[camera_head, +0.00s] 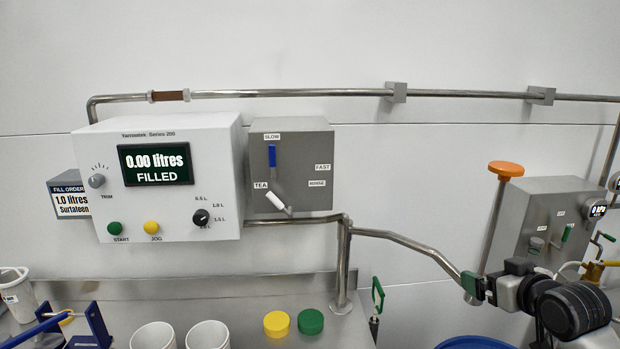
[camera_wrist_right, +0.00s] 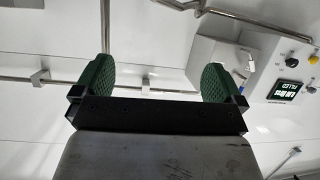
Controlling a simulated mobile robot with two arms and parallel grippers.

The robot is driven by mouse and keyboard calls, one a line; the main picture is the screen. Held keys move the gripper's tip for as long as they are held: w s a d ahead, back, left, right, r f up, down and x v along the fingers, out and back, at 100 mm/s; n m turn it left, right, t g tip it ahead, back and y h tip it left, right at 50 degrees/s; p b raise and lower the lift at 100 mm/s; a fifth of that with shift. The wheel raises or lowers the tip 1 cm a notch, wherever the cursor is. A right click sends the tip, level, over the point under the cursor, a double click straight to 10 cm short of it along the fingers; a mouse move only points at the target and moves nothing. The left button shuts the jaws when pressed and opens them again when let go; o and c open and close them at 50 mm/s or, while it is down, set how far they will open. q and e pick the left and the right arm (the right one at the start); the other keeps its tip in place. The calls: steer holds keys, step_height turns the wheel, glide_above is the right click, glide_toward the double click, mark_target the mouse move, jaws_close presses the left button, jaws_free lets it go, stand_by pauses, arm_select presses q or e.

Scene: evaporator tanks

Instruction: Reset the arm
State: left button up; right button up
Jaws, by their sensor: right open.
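My right arm comes in from the right in the head view. Its gripper (camera_head: 472,287) is in the air in front of the wall, close to the end of the bent steel pipe (camera_head: 405,243) in the picture; I cannot tell whether they touch. In the right wrist view the two green finger pads of this gripper (camera_wrist_right: 158,82) stand wide apart, with nothing between them but the wall and a pipe behind. My left gripper does not show.
The filling machine (camera_head: 165,215) reads 0.00 litres. A grey lever box (camera_head: 290,195) is beside it. Two white cups (camera_head: 207,335), a yellow lid (camera_head: 277,323) and a green lid (camera_head: 310,320) are at the bench. An orange-topped post (camera_head: 505,169) and a grey switch box (camera_head: 545,205) stand at right.

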steer(key=s+a+f+g, duration=0.3)
steer(key=s+a+f, duration=0.2)
steer(key=s+f, duration=0.4)
steer(key=s+a+f+g, duration=0.3)
steer(key=s+a+f, duration=0.25)
steer(key=f, duration=0.45)
steer(key=s+a+f+g+h, duration=0.1)
steer(key=s+a+f+g, duration=0.15)
steer(key=s, duration=0.75)
steer(key=s+a+f+g+h, duration=0.1)
steer(key=s+a+f+g, duration=0.15)
steer(key=s, duration=0.65)
steer(key=s+f+x, duration=0.1)
steer(key=s+x, duration=0.2)
steer(key=x, duration=1)
steer(key=s+f+x, duration=0.1)
steer(key=s+x, duration=0.2)
steer(key=x, duration=1)
steer(key=s+d+f+g, duration=0.1)
steer(key=s+d+f, duration=0.2)
steer(key=s+f, duration=1.3)
steer(key=shift+s+d+g+b, duration=0.15)
steer(key=shift+s+g+b, duration=0.25)
steer(key=shift+s, duration=0.15)
